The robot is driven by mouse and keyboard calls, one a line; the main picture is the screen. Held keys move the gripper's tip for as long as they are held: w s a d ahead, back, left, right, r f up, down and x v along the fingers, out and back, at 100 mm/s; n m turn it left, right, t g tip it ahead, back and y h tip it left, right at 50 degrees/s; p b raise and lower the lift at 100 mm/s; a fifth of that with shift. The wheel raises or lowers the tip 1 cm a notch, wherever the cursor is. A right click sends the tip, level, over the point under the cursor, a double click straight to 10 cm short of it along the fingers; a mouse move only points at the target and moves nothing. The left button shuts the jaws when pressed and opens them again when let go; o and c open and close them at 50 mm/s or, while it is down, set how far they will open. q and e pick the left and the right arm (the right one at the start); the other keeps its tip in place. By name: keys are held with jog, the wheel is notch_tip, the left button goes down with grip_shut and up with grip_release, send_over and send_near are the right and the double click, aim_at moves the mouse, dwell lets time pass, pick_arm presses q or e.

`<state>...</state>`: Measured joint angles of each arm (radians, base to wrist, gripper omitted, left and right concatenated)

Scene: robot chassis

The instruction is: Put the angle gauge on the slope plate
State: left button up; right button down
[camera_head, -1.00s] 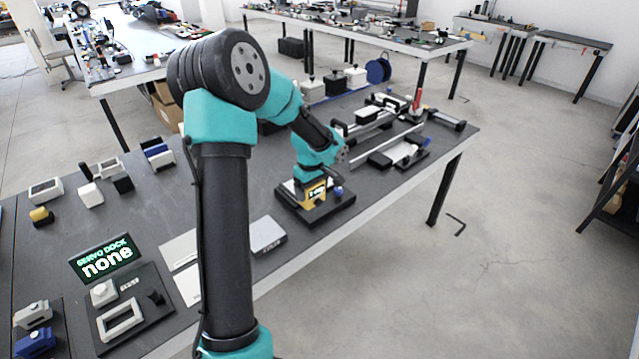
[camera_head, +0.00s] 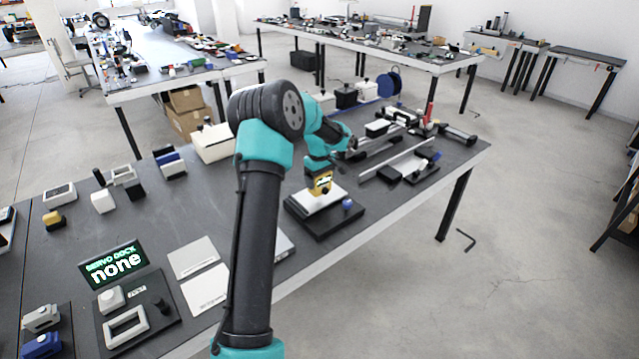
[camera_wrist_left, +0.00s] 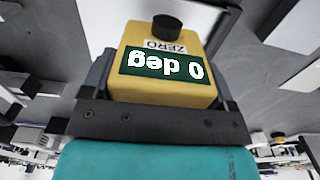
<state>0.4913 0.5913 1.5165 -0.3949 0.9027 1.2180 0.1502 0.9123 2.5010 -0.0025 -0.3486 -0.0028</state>
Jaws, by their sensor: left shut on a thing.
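The angle gauge (camera_head: 322,183) is a small yellow block with a dark display. In the left wrist view the gauge (camera_wrist_left: 165,85) shows upside down, with "0 deg" on the display and a black ZERO button. My left gripper (camera_head: 320,172) is shut on it, a dark finger on either side. The slope plate (camera_head: 308,203) is a pale plate on a black base with a blue knob. The gauge is over the plate's far part; I cannot tell whether they touch. My right gripper is not in view.
A servo dock display reading "none" (camera_head: 114,264) stands at the left. A white box (camera_head: 213,143) is behind my left arm. A rail fixture (camera_head: 405,163) lies to the right of the slope plate. Two flat pale plates (camera_head: 193,257) lie left of my arm.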

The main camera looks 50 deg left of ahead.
aim_at(319, 183)
pick_arm(q)
jog(key=shift+w+a, duration=0.7)
jog(key=shift+a, duration=0.15)
jog(key=shift+f, duration=0.1)
jog(key=shift+w+a, duration=0.25)
jog(key=shift+f, duration=1.75)
jog(key=shift+f, duration=0.15)
jog(key=o, duration=0.9)
jog(key=shift+o, duration=0.2)
notch_tip(319, 183, up, 12)
jog(key=shift+r, duration=0.15)
